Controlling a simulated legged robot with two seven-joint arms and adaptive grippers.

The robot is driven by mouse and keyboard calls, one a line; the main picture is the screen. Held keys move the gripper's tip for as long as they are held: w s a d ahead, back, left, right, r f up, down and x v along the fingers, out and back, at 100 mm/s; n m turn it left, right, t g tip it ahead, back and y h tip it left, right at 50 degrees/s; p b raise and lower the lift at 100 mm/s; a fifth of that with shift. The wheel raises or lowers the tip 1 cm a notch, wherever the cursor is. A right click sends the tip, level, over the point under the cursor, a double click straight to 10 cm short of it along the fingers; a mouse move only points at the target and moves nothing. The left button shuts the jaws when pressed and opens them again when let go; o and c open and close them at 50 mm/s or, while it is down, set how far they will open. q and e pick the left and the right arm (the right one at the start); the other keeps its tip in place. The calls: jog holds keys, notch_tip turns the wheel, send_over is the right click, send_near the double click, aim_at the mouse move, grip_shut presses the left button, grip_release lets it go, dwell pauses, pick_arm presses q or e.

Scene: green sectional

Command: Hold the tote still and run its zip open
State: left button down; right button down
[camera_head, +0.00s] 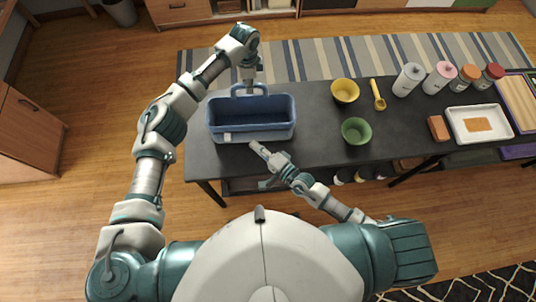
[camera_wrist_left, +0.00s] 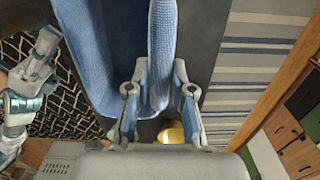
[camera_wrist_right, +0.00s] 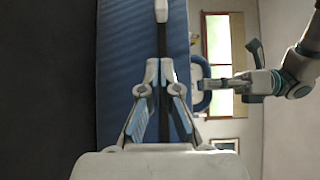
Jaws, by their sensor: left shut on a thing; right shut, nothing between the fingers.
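The blue tote (camera_head: 212,121) stands on the dark table near its left end, with a dark blue inside or top. My left gripper (camera_head: 249,82) is at the far side, shut on the tote's handle (camera_head: 236,90). The left wrist view shows the blue handle strap (camera_wrist_left: 162,45) between its fingers. My right gripper (camera_head: 254,146) is shut and empty near the tote's front side. In the right wrist view a dark strip, apparently the zip (camera_wrist_right: 166,45), runs along the blue side, with a pale tab (camera_wrist_right: 161,10) at the top, beyond the fingertips. The fingers cover part of this strip.
On the dark table (camera_head: 300,125), right of the tote, are a yellow bowl (camera_head: 345,91), a green bowl (camera_head: 356,131) and a yellow scoop (camera_head: 378,95). Several bottles (camera_head: 441,77), a brown block (camera_head: 438,128) and a white tray (camera_head: 457,127) stand farther right. Table beside the tote's right is clear.

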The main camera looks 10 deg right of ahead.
pick_arm(q)
jog(key=shift+s+d+r, duration=0.1)
pick_arm(e)
jog(key=v, duration=0.5)
jog(key=shift+s+d, duration=0.15)
jog(key=shift+d, duration=0.15)
jog(key=shift+s+d, duration=0.4)
jog(key=shift+s, duration=0.1)
pick_arm(q)
jog(key=c, duration=0.9)
grip_release()
jog(key=shift+c, duration=0.2)
